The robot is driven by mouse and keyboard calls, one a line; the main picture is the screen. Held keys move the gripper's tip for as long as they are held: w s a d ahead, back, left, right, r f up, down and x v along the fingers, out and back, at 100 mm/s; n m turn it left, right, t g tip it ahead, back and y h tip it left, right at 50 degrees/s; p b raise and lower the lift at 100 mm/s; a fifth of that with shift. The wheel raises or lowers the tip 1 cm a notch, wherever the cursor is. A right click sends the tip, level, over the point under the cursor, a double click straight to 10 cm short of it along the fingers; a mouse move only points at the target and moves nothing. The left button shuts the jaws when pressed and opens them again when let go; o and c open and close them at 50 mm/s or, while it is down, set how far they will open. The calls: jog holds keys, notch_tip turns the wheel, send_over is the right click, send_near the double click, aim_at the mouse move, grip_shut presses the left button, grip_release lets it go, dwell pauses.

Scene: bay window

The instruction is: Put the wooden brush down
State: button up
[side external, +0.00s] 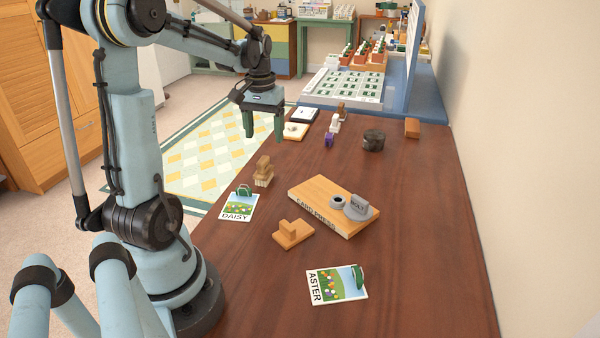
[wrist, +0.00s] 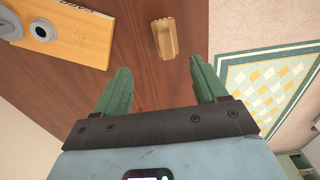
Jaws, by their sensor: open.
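The wooden brush (side external: 264,172), with a tan handle and paler bristles, stands on the brown table near its left edge. It shows in the wrist view (wrist: 165,38) ahead of my fingertips, apart from them. My gripper (side external: 264,137) has green fingers, is open and empty, and hangs above the left edge of the table, farther back than the brush. In the wrist view my gripper (wrist: 161,66) has its two fingers spread wide with bare table between them.
The wooden press board (side external: 318,196) carries a grey weight (side external: 360,208) and a ring (side external: 337,202). A stepped wooden block (side external: 292,233), the daisy packet (side external: 238,206) and the aster packet (side external: 337,285) lie nearby. Small figures (side external: 335,123) and a dark round object (side external: 373,140) stand farther back.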

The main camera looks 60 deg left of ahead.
jog(key=d+r+m+t, duration=0.1)
jog(key=d+m+t, duration=0.6)
jog(key=d, duration=1.9)
jog(key=shift+w+d+r+m, duration=0.2)
jog(key=shift+d+m, duration=0.1)
jog(key=shift+m, duration=0.5)
jog(key=o, duration=0.5)
jog(key=shift+a, duration=0.15)
